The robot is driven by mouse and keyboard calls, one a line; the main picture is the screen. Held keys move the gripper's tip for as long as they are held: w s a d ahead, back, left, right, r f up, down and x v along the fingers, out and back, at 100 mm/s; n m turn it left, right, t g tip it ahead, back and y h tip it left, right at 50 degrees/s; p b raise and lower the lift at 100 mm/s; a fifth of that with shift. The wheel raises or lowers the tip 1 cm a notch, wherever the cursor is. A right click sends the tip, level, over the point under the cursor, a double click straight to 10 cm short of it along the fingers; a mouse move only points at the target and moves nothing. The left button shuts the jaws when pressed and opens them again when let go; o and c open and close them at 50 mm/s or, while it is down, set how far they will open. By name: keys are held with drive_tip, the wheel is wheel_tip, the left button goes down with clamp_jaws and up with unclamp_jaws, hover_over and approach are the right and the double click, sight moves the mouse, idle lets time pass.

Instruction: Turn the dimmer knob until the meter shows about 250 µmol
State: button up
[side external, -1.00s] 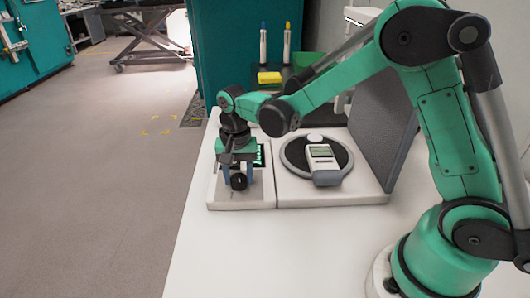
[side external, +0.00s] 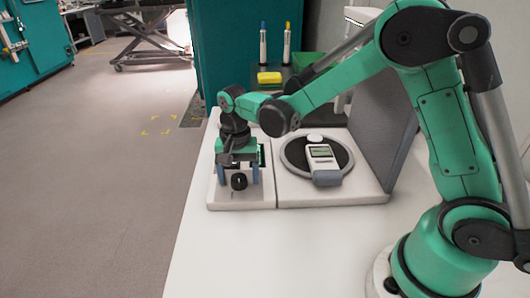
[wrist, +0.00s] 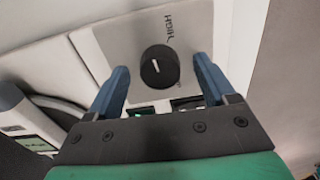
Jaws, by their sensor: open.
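The black dimmer knob (side external: 239,181) sits on the pale control panel (side external: 225,200). In the wrist view the knob (wrist: 160,66) has a white pointer line, and the word HIGH is printed beside it. My gripper (wrist: 161,65) is open, its blue fingers on either side of the knob with visible gaps. In the side view my gripper (side external: 241,176) points down at the knob. The white meter (side external: 322,162) has a small green display, too small to read. It is partly visible in the wrist view (wrist: 22,118), its reading not legible.
The meter lies over a black round plate (side external: 291,158) on a white base, with a grey upright panel (side external: 378,130) at its right. A yellow block (side external: 269,78) and two upright pen-like tubes stand behind. The white table front (side external: 270,255) is clear.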

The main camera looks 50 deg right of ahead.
sight(239, 177)
drive_tip(key=shift+r, duration=0.1)
drive_tip(key=shift+r, duration=2.75)
drive_tip(key=shift+s+r, duration=0.25)
drive_tip(key=shift+r, duration=0.1)
drive_tip(key=s+d+r+n+t, duration=0.2)
drive_tip(key=s+r+n+t, duration=0.1)
drive_tip(key=s+n+t, duration=0.4)
drive_tip(key=s+n, duration=0.2)
drive_tip(key=s, duration=0.1)
drive_tip(key=shift+d+r, duration=0.15)
drive_tip(key=shift+r, duration=0.25)
